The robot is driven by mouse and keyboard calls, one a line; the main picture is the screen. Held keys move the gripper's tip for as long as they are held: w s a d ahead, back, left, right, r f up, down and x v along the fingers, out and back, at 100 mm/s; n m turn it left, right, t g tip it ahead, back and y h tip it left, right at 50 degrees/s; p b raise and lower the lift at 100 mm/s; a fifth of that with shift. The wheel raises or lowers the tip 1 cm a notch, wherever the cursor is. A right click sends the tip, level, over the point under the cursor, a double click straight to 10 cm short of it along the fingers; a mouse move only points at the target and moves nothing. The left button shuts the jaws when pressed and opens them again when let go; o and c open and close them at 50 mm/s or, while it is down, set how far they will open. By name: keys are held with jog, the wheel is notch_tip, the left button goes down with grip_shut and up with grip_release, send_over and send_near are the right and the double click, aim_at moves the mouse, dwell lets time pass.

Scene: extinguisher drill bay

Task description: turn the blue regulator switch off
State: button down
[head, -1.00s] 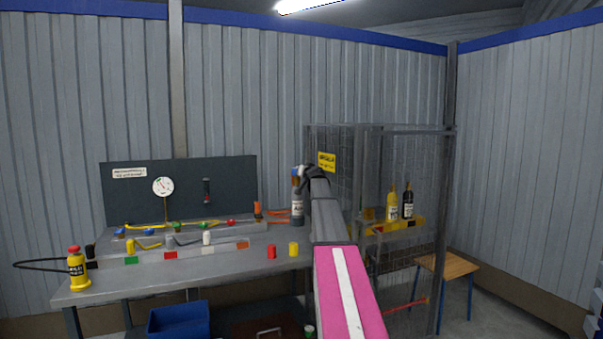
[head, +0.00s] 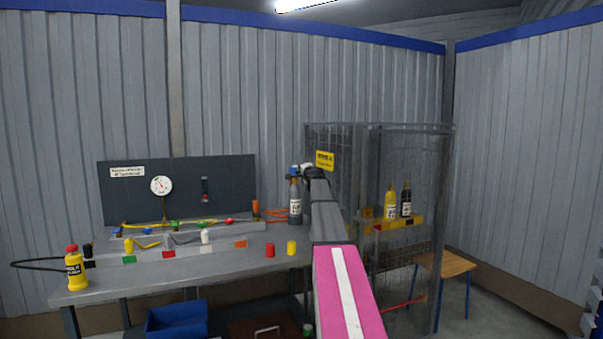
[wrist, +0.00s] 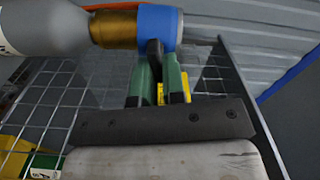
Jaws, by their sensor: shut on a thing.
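The blue regulator switch (head: 294,171) is a blue collar on top of a grey bottle (head: 295,205) with a pale label, standing at the right end of the bench. In the wrist view the blue collar (wrist: 158,25) sits on a brass neck (wrist: 114,28), with the grey bottle body (wrist: 45,28) to the left. A short black piece (wrist: 154,52) juts from the collar between my green fingers. My gripper (wrist: 156,68) is shut on this part of the switch. In the head view my gripper (head: 306,170) is beside the bottle top, partly hidden by my arm.
A wire mesh cage (head: 345,190) stands just right of the bottle, with a yellow sign (head: 324,161). The bench (head: 190,268) holds red and yellow cylinders, coloured hoses and a yellow bottle (head: 76,270). A gauge (head: 161,185) hangs on the back panel.

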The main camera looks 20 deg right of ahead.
jog(key=shift+f+m, duration=0.2)
jog(key=shift+m, duration=1.1)
jog(key=c, duration=1.2)
grip_release()
jog(key=s, duration=1)
jog(key=shift+s+d, duration=0.2)
jog(key=shift+s, duration=0.2)
